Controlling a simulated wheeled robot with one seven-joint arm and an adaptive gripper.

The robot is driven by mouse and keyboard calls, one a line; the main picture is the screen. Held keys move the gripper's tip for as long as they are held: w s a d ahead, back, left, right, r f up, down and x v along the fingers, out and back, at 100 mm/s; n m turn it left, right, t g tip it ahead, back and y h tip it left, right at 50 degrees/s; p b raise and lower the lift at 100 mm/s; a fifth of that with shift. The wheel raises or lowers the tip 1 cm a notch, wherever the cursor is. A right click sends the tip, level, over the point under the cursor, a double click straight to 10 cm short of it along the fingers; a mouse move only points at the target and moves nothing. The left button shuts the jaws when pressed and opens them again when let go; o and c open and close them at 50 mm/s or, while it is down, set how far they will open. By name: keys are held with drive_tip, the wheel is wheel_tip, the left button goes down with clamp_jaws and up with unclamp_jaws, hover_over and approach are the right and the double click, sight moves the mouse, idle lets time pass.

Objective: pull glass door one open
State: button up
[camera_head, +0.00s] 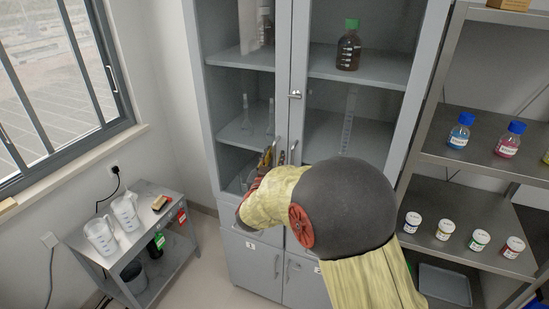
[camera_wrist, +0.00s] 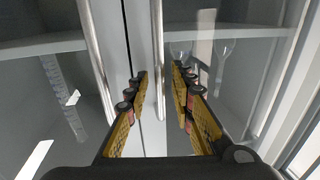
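A tall grey cabinet has two shut glass doors. The left glass door (camera_head: 240,100) and right glass door (camera_head: 350,110) meet at a centre seam, with a latch (camera_head: 295,94) on the frame. Which is door one is not readable. My gripper (camera_head: 268,157) is at the lower part of the doors, by the left door's handle (camera_head: 278,150). In the wrist view my gripper (camera_wrist: 159,72) is open, with a vertical bar handle (camera_wrist: 158,45) between its fingers and a gap to each. The other handle (camera_wrist: 95,60) is outside the fingers, to the left. My arm hides the right door's lower part.
A small metal table (camera_head: 150,222) with two white jugs (camera_head: 112,225) stands left of the cabinet, below a window (camera_head: 55,70). An open shelf (camera_head: 470,165) with several small bottles and jars stands close on the right. Some floor shows between table and cabinet.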

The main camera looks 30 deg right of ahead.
drive_tip(key=shift+c, duration=1.4)
clamp_jaws()
